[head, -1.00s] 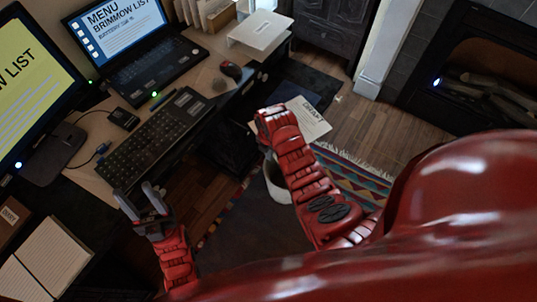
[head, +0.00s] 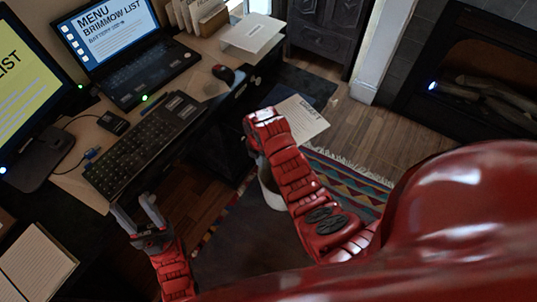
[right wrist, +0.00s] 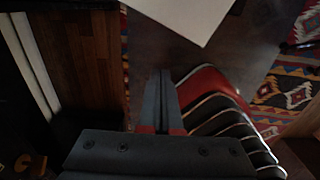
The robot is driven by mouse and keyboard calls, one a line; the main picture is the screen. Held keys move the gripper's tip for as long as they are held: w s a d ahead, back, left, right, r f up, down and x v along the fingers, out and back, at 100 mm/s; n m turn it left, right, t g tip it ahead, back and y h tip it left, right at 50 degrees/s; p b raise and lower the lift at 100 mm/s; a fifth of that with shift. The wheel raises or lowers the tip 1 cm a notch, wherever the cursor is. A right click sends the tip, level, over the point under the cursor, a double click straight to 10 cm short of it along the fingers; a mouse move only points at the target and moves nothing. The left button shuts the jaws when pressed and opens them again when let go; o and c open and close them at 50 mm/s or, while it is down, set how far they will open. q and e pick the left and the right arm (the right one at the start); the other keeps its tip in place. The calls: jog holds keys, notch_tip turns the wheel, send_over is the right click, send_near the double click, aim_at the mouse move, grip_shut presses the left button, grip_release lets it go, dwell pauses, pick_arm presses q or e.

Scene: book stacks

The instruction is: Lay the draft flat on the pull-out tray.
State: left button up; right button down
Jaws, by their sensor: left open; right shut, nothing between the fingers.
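The draft (head: 306,121) is a white sheet with its title "DRAFT" showing in the head view, low beyond my right forearm. What it rests on is hard to tell. A white sheet (right wrist: 195,14), likely the same draft, shows at the top of the right wrist view, ahead of my right fingertips and apart from them. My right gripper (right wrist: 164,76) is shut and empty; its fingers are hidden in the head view. My left gripper (head: 131,203) is open and empty, near the front edge of the desk. I cannot clearly make out the pull-out tray.
The desk holds a keyboard (head: 145,142), a laptop (head: 135,75), a mouse (head: 223,73), a monitor (head: 30,120) and a white flat box (head: 252,33). A pale bin (head: 270,188) stands beside my right arm on a patterned rug (head: 345,178). A fireplace (head: 480,85) is at right.

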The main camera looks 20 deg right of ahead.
notch_tip(320, 180, up, 10)
jog(key=p, duration=0.3)
jog(key=shift+w+d, duration=0.2)
jog(key=shift+d, duration=0.05)
jog(key=shift+f, duration=0.15)
